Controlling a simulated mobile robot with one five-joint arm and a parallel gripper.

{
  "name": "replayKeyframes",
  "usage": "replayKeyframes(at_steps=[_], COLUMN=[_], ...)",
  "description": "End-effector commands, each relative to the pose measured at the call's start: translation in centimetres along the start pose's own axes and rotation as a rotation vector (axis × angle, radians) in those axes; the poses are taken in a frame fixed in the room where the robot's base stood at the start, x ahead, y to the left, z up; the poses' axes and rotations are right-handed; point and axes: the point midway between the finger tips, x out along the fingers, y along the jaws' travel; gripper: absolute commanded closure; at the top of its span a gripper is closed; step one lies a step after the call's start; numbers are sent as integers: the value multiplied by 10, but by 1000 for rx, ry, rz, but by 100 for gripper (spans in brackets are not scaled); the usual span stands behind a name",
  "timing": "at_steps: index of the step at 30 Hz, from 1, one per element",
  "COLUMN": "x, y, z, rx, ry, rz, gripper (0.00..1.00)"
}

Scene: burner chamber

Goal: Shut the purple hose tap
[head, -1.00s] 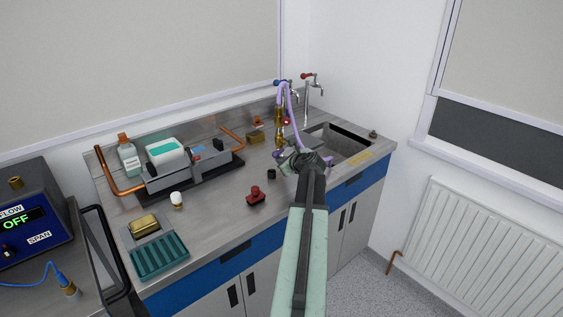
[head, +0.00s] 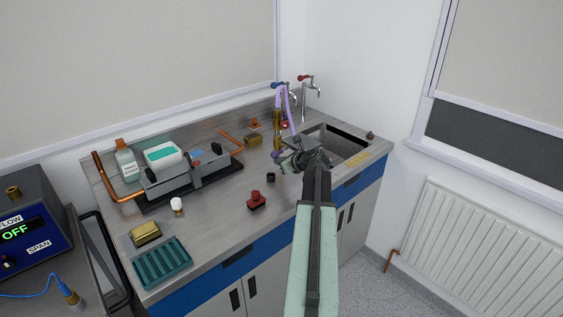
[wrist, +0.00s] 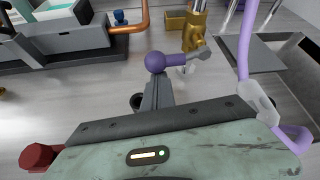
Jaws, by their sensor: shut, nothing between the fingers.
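The purple hose tap has a brass body (wrist: 195,32) and a purple lever with a round ball end (wrist: 155,62) pointing left in the wrist view. In the head view its brass body (head: 277,138) stands left of the sink, with the purple ball (head: 277,155) low beside it. A purple hose (wrist: 246,45) loops up to the right of the tap. My gripper (wrist: 157,82) is shut and empty, its tips just below the ball in the wrist view. I cannot tell whether they touch. In the head view my gripper (head: 289,143) partly hides the hose and bench.
The sink (head: 335,142) lies right of my gripper. A red-topped piece (head: 256,200) and a small black cup (head: 270,177) stand on the bench to the left. A burner rig with copper pipe (head: 112,185) is farther left. Open bench lies between.

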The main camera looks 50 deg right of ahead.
Motion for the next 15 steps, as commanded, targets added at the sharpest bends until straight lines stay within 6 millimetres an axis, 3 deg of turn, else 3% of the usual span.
replayKeyframes(at_steps=[8, 10, 15], x=[20, -5, -44], y=[0, -3, -3], z=[-45, -33, -32], rx=[1, 4, 4], ry=[2, 2, 2], rz=[-2, -6, -7], gripper=[100, 100, 100])
